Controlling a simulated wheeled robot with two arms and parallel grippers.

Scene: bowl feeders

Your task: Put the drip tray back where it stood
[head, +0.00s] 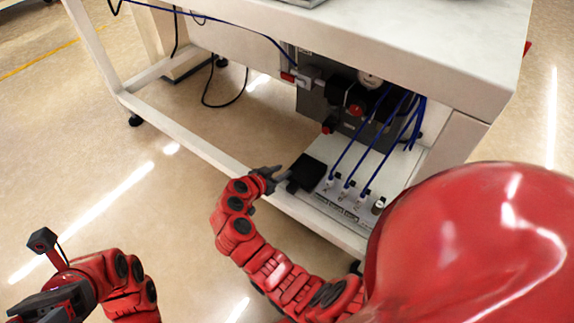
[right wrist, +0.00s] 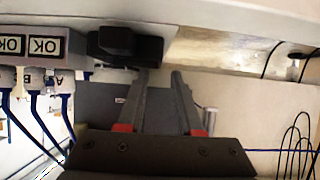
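A black box-like piece, which I take to be the drip tray (head: 308,172), sits at the front edge of the low shelf. It also shows in the right wrist view (right wrist: 125,45), just beyond and to the left of the fingertips. My right gripper (head: 279,174) reaches in beside its left side. In the right wrist view its two fingers (right wrist: 160,72) are apart with nothing between them. I cannot tell whether they touch the black piece. My left gripper (head: 58,302) is at the lower left, far from the shelf; its fingers are not clear.
The shelf holds a pale panel (head: 340,207) with blue hoses and fittings, and a dark unit (head: 318,105) behind. The white tabletop (head: 400,40) overhangs the shelf. Two OK labels (right wrist: 28,45) are left of the fingers.

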